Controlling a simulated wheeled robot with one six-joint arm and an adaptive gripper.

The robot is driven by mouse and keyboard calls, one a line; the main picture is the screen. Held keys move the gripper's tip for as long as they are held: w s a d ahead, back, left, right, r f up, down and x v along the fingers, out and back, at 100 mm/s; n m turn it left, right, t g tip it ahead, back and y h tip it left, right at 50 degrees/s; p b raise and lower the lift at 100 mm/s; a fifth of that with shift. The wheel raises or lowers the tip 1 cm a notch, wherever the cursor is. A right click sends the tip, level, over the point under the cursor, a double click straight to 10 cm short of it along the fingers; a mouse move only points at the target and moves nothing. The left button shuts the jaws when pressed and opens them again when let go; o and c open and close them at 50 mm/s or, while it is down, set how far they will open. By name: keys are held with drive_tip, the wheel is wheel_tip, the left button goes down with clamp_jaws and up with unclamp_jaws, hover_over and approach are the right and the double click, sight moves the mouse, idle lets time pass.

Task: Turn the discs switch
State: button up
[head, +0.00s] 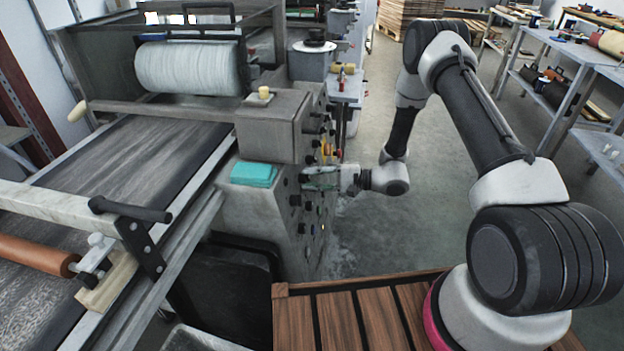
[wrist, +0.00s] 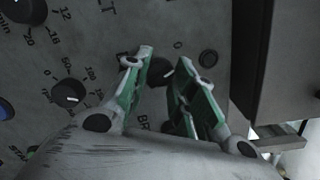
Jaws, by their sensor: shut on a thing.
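My gripper (wrist: 165,78) is at the machine's grey control panel (wrist: 100,40). Its two green-padded fingers stand either side of a small dark rotary knob (wrist: 159,72) with a white pointer mark, and are shut on it. A "0" shows to the knob's right, and part of a label is hidden behind the fingers, so I cannot read whether it says discs. In the head view my gripper (head: 322,178) reaches the panel side from the right; the knob itself is too small to make out there.
Another dial (wrist: 68,93) marked 0, 50 and 100 lies left of my gripper. A larger dial (wrist: 25,8) is at upper left. A dark round button (wrist: 208,58) is close on the right, beside a projecting dark housing (wrist: 275,60).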

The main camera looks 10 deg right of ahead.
drive_tip(key=shift+n, duration=0.6)
drive_tip(key=o, duration=1)
drive_tip(key=shift+o, duration=0.2)
drive_tip(key=v, duration=1.2)
drive_tip(key=shift+w, duration=0.1)
